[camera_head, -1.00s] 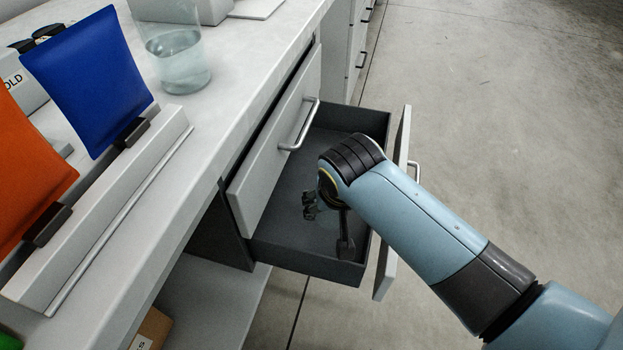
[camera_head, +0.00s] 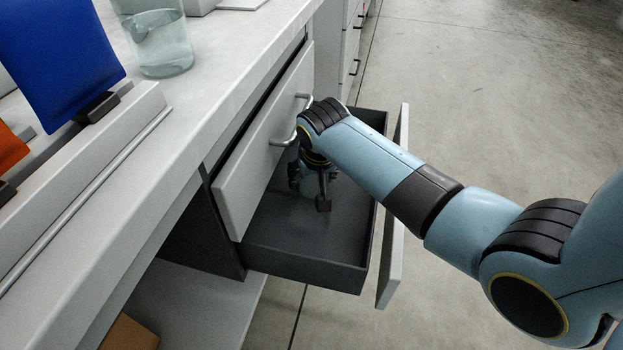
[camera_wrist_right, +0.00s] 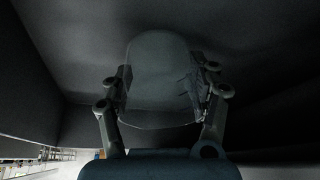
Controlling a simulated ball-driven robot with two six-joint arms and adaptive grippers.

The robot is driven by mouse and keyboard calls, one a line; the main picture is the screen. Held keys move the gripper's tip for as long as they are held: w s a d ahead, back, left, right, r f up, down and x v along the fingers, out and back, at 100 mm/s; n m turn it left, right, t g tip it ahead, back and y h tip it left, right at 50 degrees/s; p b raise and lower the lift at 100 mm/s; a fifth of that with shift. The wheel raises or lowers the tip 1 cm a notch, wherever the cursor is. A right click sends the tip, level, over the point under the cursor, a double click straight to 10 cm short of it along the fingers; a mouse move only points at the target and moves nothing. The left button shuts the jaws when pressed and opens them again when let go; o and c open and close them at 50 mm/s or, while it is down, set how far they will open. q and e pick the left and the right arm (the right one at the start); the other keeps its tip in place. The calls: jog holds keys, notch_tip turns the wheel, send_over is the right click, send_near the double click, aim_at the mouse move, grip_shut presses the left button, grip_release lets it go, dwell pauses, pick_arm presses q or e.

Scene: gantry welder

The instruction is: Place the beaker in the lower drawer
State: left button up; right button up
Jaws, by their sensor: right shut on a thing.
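A clear glass beaker (camera_wrist_right: 162,80) is between the two fingers of my right gripper (camera_wrist_right: 160,105) in the right wrist view, with dark drawer surfaces around it. In the head view my right gripper (camera_head: 309,188) points down inside the open lower drawer (camera_head: 304,255). It is shut on the beaker, which is mostly hidden there by the fingers and wrist. I cannot tell whether the beaker touches the drawer floor. The drawer is dark grey inside with a pale front panel (camera_head: 393,262). My left gripper is not in view.
An upper drawer front (camera_head: 262,150) with a metal handle stands close to the left of my right wrist. A larger glass vessel with liquid (camera_head: 160,45) stands on the pale counter (camera_head: 215,75). A blue panel (camera_head: 60,60) stands at left. The drawer's near floor is clear.

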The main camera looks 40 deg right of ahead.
jog(key=shift+w+d+f+b, duration=0.3)
jog(key=shift+w+f+b, duration=0.25)
jog(key=shift+f, duration=0.3)
jog(key=shift+r, duration=0.2)
jog(key=o, duration=0.9)
jog(key=shift+f, duration=0.1)
jog(key=o, duration=0.3)
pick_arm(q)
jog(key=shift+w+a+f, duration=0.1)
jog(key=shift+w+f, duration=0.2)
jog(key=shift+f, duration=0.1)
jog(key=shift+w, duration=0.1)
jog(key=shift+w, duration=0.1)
